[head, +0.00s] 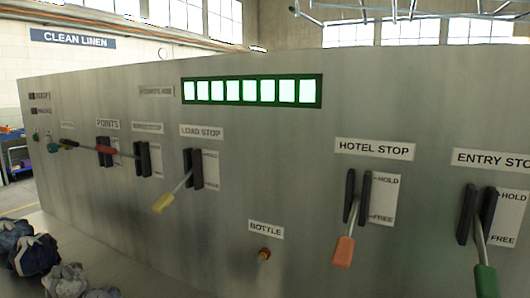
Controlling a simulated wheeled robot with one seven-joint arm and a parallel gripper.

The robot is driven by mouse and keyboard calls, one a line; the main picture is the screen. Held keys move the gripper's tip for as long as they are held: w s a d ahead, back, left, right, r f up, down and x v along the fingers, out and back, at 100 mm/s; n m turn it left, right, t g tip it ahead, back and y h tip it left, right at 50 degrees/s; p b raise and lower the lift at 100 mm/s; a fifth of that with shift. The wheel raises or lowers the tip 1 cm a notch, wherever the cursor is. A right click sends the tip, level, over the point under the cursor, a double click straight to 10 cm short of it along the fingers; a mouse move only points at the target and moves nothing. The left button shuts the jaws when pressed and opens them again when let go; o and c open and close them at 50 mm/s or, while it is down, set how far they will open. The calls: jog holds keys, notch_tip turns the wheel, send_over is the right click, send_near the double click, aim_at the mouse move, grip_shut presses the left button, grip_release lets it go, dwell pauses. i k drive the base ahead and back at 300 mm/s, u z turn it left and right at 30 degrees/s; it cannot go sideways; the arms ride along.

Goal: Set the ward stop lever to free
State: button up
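The ward stop lever has a red handle (107,149) and a thin rod running to a black slotted bracket (142,160) on the grey panel, left of centre. Its label (148,128) is small and blurred, ending in "STOP". The rod sticks out nearly level toward the left, higher than the other stop levers. The small plate beside its bracket is too blurred to read. The red handle partly covers the points bracket (104,152). My gripper is not in view.
Load stop's yellow lever (164,203), hotel stop's orange lever (344,252) and entry stop's green lever (486,280) hang downward. A black-handled lever (68,143) is further left. A bottle knob (264,253) sits low. Dark bags (35,254) lie lower left. A lit display (252,91) is above.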

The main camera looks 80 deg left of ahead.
aim_at(100, 148)
jog(key=u, duration=3.5)
jog(key=k, duration=0.65)
jog(key=u, duration=0.6)
jog(key=i, duration=0.65)
jog(key=u, duration=0.7)
jog(key=i, duration=1.8)
jog(key=z, duration=1.05)
jog(key=i, duration=0.4)
jog(key=z, duration=0.35)
